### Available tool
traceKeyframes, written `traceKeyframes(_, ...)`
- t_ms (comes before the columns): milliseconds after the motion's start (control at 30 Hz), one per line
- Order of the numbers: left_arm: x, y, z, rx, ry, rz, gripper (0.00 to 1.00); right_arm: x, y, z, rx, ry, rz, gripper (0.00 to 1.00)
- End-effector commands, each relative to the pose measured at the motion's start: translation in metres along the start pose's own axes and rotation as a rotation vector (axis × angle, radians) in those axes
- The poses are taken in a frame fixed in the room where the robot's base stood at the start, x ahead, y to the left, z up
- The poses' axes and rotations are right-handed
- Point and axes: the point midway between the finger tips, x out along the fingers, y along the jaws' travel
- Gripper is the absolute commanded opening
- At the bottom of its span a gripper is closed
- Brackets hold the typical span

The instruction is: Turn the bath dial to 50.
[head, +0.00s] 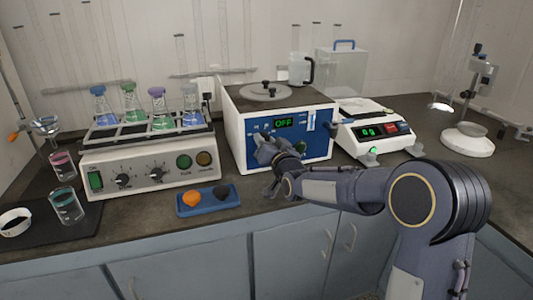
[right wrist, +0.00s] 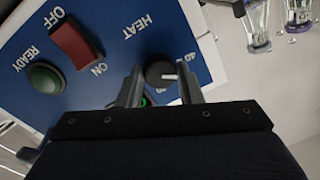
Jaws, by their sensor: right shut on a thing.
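The water bath is a white box (head: 236,130) with a blue front panel (head: 318,145), a grey lid on top and a green display reading OFF. The bath dial (right wrist: 158,72) is a round dark knob with a pale pointer line, between my right gripper's fingertips in the right wrist view. My right gripper (head: 264,146) reaches the panel's left part and covers the dial in the head view. In the right wrist view the gripper (right wrist: 160,86) is shut on the dial. Scale numbers beside the dial are partly hidden and hard to read. My left gripper is out of view.
A red rocker switch (right wrist: 77,47) and a green READY lamp (right wrist: 45,78) sit near the dial. A shaker (head: 150,165) with flasks stands left, a balance (head: 375,140) right. A blue tray (head: 207,207) with orange and dark pieces lies in front.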

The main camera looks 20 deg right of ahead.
Motion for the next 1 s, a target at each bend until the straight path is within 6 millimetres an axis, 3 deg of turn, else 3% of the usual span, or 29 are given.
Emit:
traceKeyframes(33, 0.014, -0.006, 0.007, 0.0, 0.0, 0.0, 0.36, -0.001, 0.004, 0.006, 0.046, 0.008, -0.001, 0.09)
traceKeyframes(400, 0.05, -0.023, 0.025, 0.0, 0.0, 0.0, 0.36, 0.0, 0.002, 0.005, 0.349, 0.028, -0.003, 0.09)
traceKeyframes(1000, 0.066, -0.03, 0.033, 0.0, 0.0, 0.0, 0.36, 0.0, 0.0, 0.001, 0.541, 0.041, -0.004, 0.09)
